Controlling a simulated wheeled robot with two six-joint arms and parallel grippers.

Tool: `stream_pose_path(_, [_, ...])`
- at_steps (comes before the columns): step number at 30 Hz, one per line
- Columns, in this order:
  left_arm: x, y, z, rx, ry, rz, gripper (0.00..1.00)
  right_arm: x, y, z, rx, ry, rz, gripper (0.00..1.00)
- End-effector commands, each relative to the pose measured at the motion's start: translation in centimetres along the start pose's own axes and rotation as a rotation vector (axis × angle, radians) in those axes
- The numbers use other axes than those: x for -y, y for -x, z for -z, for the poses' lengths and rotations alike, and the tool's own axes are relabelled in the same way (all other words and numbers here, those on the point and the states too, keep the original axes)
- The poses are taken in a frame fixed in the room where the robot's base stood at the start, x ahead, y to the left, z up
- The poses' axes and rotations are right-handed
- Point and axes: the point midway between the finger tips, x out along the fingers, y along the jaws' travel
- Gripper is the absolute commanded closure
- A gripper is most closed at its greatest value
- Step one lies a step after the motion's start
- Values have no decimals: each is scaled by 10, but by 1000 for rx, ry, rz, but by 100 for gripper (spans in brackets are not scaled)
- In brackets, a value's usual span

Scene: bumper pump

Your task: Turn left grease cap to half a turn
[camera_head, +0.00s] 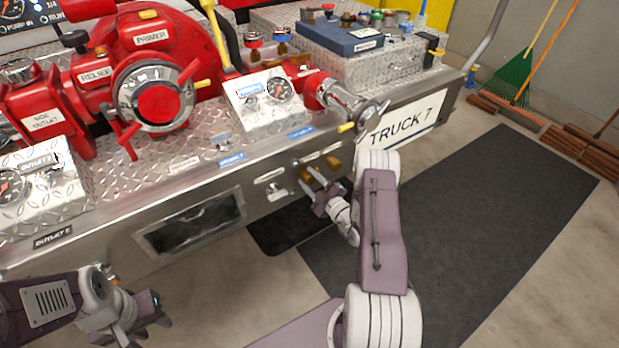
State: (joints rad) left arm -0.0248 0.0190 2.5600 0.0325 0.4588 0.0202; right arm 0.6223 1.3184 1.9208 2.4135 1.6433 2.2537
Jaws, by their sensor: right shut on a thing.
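Two brass grease caps sit on the metal front face of the bumper below small white labels. My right gripper (308,178) reaches in from the lower right, and its two fingers are shut on the left grease cap (306,175). The fingers partly cover this cap, and I cannot make out its turn angle. The right grease cap (333,162) sits just beside it, clear of the fingers. My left gripper (158,308) hangs low at the left in front of the bumper, away from the caps. Its finger gap is not clear.
The bumper deck carries a red pump (160,60), an outlet panel (264,100) and a blue case (340,38). A T-handled valve (345,103) juts out above the caps. A dark mat (470,200) lies on the open floor at the right.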

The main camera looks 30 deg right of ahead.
Motion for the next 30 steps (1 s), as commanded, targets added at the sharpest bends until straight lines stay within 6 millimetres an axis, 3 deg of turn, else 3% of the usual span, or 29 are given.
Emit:
stream_pose_path(18, [0,2,0,0,0,0,64,2,0,-1,2,-40,3,100])
stream_pose_path(19, [0,2,0,0,0,0,64,1,0,-1,2,-40,3,57])
stream_pose_path(21, [0,2,0,0,0,0,64,1,0,-1,1,-39,2,41])
stream_pose_path(30, [0,3,0,0,0,0,64,0,1,0,1,-38,0,41])
